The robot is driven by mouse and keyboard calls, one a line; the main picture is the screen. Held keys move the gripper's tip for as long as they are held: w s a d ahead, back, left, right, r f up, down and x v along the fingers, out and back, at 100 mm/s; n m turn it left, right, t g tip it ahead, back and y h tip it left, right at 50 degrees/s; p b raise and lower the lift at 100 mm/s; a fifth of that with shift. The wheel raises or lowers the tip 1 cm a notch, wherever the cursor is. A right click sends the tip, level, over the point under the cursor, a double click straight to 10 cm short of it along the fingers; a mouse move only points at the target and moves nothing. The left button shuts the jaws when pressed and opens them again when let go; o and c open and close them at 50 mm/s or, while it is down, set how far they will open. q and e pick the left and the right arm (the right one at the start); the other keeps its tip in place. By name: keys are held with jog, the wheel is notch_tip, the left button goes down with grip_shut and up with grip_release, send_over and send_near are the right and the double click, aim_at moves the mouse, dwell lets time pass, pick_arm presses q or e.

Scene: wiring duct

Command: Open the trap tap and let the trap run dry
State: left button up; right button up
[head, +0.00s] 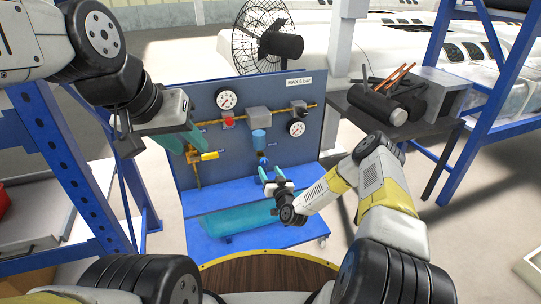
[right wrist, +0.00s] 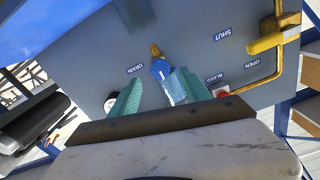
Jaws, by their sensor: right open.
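The trap is a small blue bowl (head: 258,137) at the middle of the upright panel, under the brass pipe. A darker blue tap (head: 262,158) sits just below it. In the right wrist view a blue round part (right wrist: 160,68) and a pale blue piece (right wrist: 174,90) show beside the DRAIN label. My right gripper (head: 270,174) is open below the tap, its teal fingers (right wrist: 155,92) on either side of the pale blue piece; contact cannot be told. My left gripper (head: 186,147) is at the panel's left, its fingertips close to the yellow handle (head: 208,156); its grip is unclear.
The panel (head: 225,180) carries two gauges (head: 226,99), a red knob (head: 229,121) and grey boxes. A teal cylinder (head: 237,220) lies on the blue base. A fan (head: 266,40) stands behind. A dark bench (head: 395,115) with tools is right; blue racks flank both sides.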

aim_at(265, 164)
jog(key=shift+x, duration=2.65)
grip_shut()
